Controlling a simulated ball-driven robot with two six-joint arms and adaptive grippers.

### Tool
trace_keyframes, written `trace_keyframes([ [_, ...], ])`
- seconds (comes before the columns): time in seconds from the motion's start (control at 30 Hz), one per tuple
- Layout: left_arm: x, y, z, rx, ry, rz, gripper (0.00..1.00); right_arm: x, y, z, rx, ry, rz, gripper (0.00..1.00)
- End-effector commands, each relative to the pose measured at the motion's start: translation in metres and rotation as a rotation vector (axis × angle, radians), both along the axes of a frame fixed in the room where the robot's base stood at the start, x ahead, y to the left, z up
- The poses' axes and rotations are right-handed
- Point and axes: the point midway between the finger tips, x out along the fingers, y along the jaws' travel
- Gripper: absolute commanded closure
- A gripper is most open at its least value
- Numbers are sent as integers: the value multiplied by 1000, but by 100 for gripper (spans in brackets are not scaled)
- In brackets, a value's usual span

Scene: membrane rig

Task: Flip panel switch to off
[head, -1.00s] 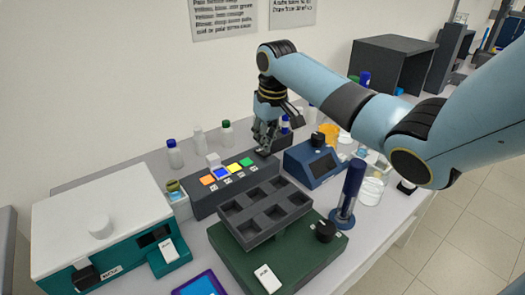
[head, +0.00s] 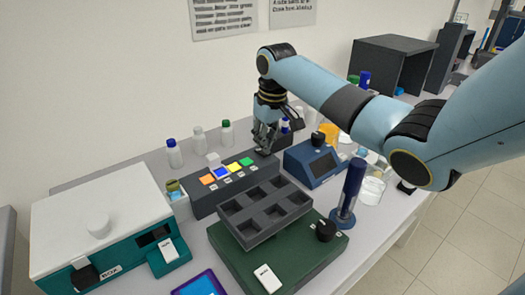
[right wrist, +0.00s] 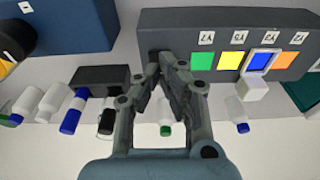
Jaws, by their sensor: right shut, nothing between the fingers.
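The control panel (head: 225,188) is a long dark grey box with orange, blue, yellow and green squares on it; it also shows in the right wrist view (right wrist: 225,30). My right gripper (head: 265,150) is at the panel's right end, just past the green square (head: 246,162). In the right wrist view its fingertips (right wrist: 165,62) are together, empty, at the panel's edge beside the green square. The switch itself cannot be made out; the fingers cover that end of the panel. I cannot tell whether they touch it. My left gripper is not in view.
A blue device (head: 312,163) stands close to the right of the panel. A dark six-well rack (head: 262,235) on a green base (head: 325,245) stands in front. Bottles (head: 199,140) and a small white cube (head: 213,158) are behind the panel. A teal-and-white machine (head: 100,225) stands left.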

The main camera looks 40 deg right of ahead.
Motion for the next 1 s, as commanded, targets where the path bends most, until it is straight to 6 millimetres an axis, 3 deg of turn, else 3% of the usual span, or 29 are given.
trace_keyframes([
  [1.0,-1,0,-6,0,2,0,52,0,0,-15,0,0,0,100],
])
